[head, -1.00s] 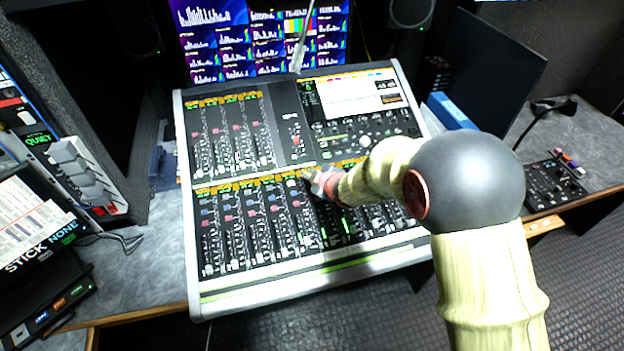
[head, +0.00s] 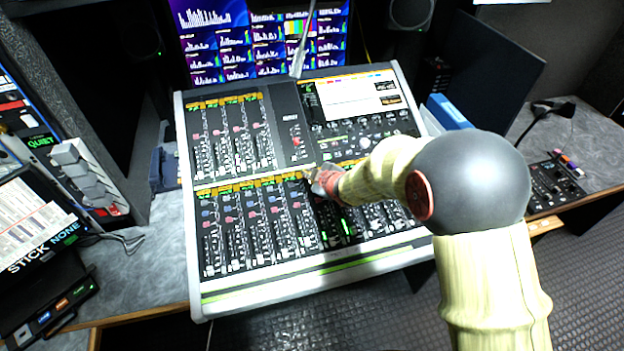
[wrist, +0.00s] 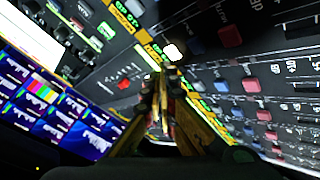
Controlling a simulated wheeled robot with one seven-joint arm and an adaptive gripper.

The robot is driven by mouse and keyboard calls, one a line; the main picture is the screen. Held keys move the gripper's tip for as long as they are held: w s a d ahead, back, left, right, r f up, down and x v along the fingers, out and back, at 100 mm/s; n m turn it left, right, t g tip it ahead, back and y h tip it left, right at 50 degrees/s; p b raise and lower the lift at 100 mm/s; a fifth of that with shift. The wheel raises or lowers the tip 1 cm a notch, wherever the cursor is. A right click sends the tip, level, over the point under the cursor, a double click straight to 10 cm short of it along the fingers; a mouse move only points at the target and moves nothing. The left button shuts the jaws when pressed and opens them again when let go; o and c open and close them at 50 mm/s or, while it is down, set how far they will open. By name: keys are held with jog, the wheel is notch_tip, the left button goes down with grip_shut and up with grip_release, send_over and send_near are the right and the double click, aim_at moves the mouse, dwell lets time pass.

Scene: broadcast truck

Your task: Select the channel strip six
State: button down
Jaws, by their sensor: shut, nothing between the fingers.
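The mixing console (head: 250,292) stands in the middle of the head view, with an upper and a lower bank of channel strips. The lower bank of strips (head: 262,225) carries yellow-green displays along its top, with blue and red buttons below. My gripper (head: 318,178) is shut and empty at the top of the lower bank, right of its middle, and hides the strip tops there. In the wrist view my gripper (wrist: 165,85) points at the display row, close to a lit white button (wrist: 173,52). Contact cannot be told. Strip numbers are too small to read.
Monitors (head: 262,40) stand behind the console. A blue box (head: 447,112) sits at its right rear, and a small control panel (head: 556,184) lies on the right desk. Grey switch blocks (head: 85,172) and a sheet-covered unit (head: 25,222) stand at the left.

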jog(key=r+p, duration=0.2)
jog(key=r, duration=0.1)
jog(key=r+p, duration=0.1)
jog(key=r, duration=0.1)
jog(key=shift+s+d+p, duration=0.1)
jog(key=shift+s+p, duration=0.25)
jog(key=shift+f, duration=0.1)
dwell(0.7)
